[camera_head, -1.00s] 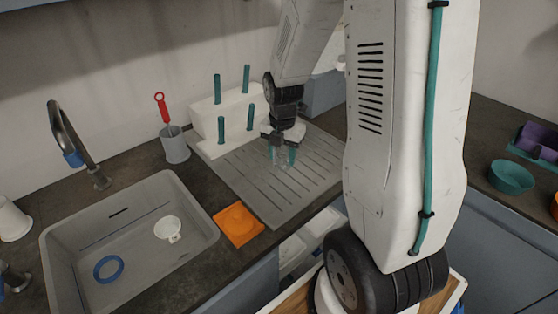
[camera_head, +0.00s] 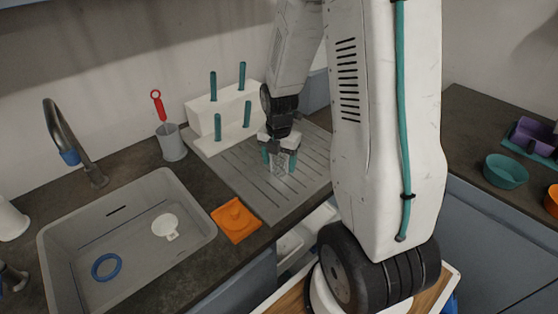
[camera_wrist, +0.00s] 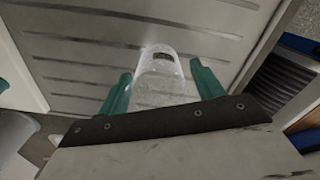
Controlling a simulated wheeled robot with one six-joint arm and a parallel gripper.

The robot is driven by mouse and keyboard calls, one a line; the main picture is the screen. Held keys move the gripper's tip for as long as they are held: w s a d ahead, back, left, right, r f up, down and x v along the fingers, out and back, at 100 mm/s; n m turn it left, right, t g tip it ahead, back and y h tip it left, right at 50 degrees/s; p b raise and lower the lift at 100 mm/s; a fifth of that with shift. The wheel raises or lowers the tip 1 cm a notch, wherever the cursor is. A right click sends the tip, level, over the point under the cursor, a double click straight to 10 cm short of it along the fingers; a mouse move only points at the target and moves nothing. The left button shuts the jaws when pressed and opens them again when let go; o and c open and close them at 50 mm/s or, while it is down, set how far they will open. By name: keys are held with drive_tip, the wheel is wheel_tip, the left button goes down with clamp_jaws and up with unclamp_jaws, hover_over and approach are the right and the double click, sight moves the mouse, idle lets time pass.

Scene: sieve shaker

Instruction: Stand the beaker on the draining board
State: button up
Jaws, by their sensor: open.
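The clear glass beaker (camera_wrist: 160,76) stands on the grey ridged draining board (camera_head: 240,183), and it also shows in the head view (camera_head: 279,164). My gripper (camera_head: 279,160) is over the board with its teal fingers apart, one on each side of the beaker. In the wrist view my gripper (camera_wrist: 160,92) is open, with a small gap visible beside the beaker. The beaker looks upright. Its base contact with the board is hard to make out through the glass.
A white peg rack (camera_head: 215,137) with teal pegs stands behind the board. A grey pot (camera_head: 173,146) with a red-handled brush is to its left. An orange item (camera_head: 236,220) lies at the board's front left, beside the sink (camera_head: 197,240). The board's front is clear.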

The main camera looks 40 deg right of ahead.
wheel_tip(320, 180, up, 12)
drive_tip(key=s+a+r+m, duration=0.6)
drive_tip(key=s+a+m, duration=0.1)
drive_tip(key=s+m, duration=0.3)
drive_tip(key=s+a+r+m+t, duration=0.1)
drive_tip(key=s+a+r+m, duration=0.5)
drive_tip(key=s+m, duration=0.3)
drive_tip(key=a+m, duration=0.1)
drive_tip(key=m, duration=0.2)
drive_tip(key=shift+s+a+r+m, duration=0.25)
drive_tip(key=shift+s+m, duration=0.1)
drive_tip(key=shift+m, duration=0.05)
